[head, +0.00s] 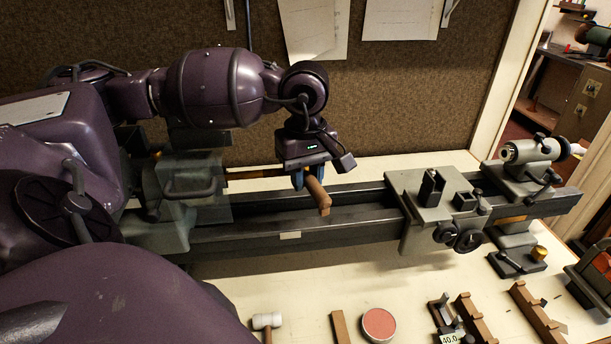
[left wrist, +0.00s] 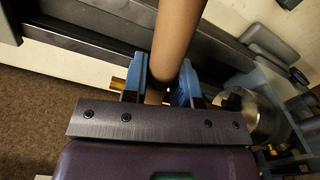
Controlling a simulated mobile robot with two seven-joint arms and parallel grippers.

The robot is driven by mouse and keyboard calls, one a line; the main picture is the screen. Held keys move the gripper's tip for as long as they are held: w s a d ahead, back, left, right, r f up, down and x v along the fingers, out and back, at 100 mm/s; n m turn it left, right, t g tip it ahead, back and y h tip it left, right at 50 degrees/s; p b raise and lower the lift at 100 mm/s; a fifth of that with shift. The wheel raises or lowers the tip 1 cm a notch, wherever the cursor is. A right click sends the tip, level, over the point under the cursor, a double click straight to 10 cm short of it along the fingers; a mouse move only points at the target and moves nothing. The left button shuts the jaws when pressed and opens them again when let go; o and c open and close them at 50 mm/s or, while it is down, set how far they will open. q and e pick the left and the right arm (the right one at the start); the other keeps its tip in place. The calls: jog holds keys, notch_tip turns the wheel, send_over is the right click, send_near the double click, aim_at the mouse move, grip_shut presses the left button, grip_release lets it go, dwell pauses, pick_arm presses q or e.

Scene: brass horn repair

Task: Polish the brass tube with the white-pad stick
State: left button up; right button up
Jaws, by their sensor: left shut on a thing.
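The brass tube (head: 250,174) sticks out to the right from the lathe's headstock, over the bed, and ends near my left gripper. A short brass end (left wrist: 120,84) shows beside the left finger in the left wrist view. My left gripper (head: 309,180) is shut on a brown wooden stick (head: 321,198), which slants down over the lathe bed. The stick (left wrist: 178,35) also shows between the blue fingers in the left wrist view. I see no white pad on the visible part of the stick. Whether stick and tube touch, I cannot tell. My right gripper is not in view.
The lathe bed (head: 365,200) runs across the bench, with a carriage (head: 415,190) and a tailstock (head: 535,170) at right. A mallet (head: 267,320), a red round tin (head: 379,324) and wooden blocks (head: 474,318) lie along the front. A brown pinboard (head: 400,90) stands behind.

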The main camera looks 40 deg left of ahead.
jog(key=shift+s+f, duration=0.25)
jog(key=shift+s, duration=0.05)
pick_arm(q)
jog(key=shift+s+a+b, duration=0.1)
jog(key=shift+b, duration=0.25)
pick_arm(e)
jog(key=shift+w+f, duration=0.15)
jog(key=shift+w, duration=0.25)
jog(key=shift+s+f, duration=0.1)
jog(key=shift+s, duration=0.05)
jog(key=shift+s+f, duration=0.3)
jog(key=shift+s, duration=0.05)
pick_arm(q)
jog(key=shift+b, duration=0.4)
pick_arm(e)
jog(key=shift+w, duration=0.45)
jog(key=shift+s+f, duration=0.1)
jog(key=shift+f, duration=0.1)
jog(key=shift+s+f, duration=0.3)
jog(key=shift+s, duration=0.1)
